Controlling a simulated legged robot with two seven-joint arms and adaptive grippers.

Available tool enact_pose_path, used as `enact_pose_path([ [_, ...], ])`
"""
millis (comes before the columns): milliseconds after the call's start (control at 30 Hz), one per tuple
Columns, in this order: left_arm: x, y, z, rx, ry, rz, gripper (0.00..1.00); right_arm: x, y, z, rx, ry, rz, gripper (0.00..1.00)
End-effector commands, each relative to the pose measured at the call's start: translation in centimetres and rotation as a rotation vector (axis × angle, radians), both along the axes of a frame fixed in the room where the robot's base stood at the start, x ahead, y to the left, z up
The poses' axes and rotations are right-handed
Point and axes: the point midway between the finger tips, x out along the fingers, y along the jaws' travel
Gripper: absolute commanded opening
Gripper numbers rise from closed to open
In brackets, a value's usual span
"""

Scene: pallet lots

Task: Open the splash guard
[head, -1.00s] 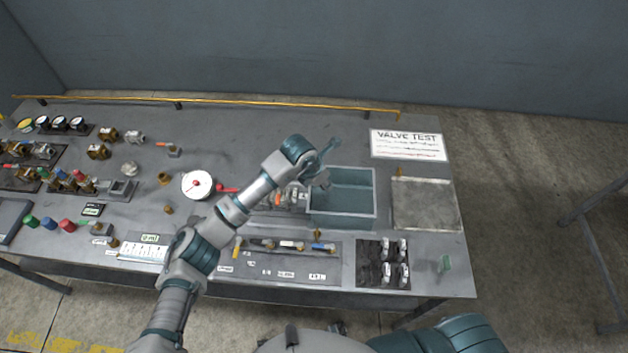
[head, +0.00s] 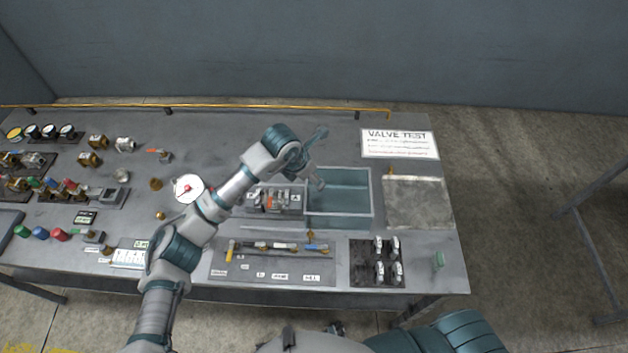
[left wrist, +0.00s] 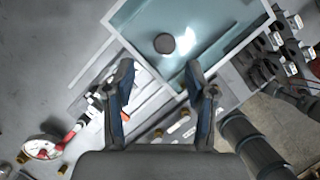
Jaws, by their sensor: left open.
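A grey-teal open-topped tank (head: 372,205) stands at the right of the bench, with a valve fixture (head: 275,199) against its left side. A thin pale strip (head: 275,231) lies in front of the fixture. I cannot tell for certain which part is the splash guard; no clear panel stands out. My left gripper (head: 318,181) is over the tank's left edge. In the left wrist view its fingers (left wrist: 160,80) are spread and empty, with the tank (left wrist: 128,45) ahead and the fixture partly hidden behind the left finger. My right gripper is not seen.
A white dial gauge (head: 188,188) with a red handle is left of the fixture. A tool tray (head: 225,268) and a dark rack (head: 362,262) line the front edge. A flat grey plate (head: 418,203) and a VALVE TEST sign (head: 400,143) are at right. Valves and gauges crowd the left.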

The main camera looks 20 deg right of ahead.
Motion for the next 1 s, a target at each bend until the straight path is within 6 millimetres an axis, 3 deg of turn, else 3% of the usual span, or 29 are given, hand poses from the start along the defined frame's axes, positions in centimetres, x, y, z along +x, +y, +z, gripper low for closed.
enact_pose_path([
  [100,-0.4,1.0,2.6,-0.001,-0.003,0.0,0.56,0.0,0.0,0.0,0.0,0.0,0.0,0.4],
  [333,-0.9,2.2,5.4,-0.001,0.001,0.001,0.56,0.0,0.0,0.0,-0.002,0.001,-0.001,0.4],
  [1000,-1.1,2.2,5.8,0.0,0.001,0.0,0.56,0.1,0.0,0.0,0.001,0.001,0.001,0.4],
])
